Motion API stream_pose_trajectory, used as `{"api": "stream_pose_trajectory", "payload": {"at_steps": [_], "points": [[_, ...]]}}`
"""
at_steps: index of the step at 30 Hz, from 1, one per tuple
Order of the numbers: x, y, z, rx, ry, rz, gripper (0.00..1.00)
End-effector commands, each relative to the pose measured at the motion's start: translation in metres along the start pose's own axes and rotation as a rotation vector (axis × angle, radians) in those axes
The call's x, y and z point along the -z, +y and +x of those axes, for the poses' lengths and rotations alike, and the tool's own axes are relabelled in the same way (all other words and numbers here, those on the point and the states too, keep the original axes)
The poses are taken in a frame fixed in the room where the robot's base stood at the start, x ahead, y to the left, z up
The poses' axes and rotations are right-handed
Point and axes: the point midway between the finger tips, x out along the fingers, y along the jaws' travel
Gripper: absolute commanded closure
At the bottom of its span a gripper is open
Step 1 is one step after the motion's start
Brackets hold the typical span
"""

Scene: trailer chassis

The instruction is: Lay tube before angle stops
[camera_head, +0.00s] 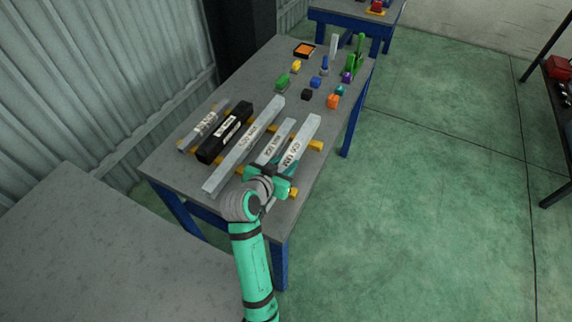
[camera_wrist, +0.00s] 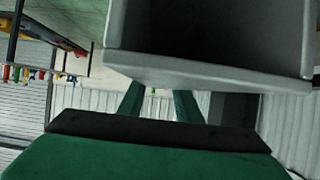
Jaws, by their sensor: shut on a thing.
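Several long bars lie side by side on the grey workbench (camera_head: 160,160). The rightmost light grey bar (camera_head: 311,128), with a label, has its near end at my gripper (camera_head: 270,182). In the wrist view a grey hollow profile (camera_wrist: 205,78), the tube, fills the upper part, its open end close to the camera. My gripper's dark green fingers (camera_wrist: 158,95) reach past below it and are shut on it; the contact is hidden. I cannot pick out the angle stops for certain.
Yellow supports (camera_head: 316,145) run beneath the bars. Small coloured blocks, such as an orange one (camera_head: 333,101), and a green upright fixture (camera_head: 355,60) stand at the far end. Green floor is free on the right.

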Motion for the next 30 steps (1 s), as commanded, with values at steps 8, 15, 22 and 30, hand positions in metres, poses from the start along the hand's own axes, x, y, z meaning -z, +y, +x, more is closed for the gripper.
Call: {"api": "stream_pose_trajectory", "payload": {"at_steps": [8, 15, 22, 30], "points": [[-0.009, -0.004, 0.008, 0.001, 0.003, -0.001, 1.0], [-0.035, -0.005, 0.02, 0.003, 0.003, -0.002, 1.0], [-0.036, -0.006, 0.021, 0.005, 0.005, -0.001, 1.0], [-0.04, -0.006, 0.022, 0.004, 0.0, -0.003, 0.5]]}}
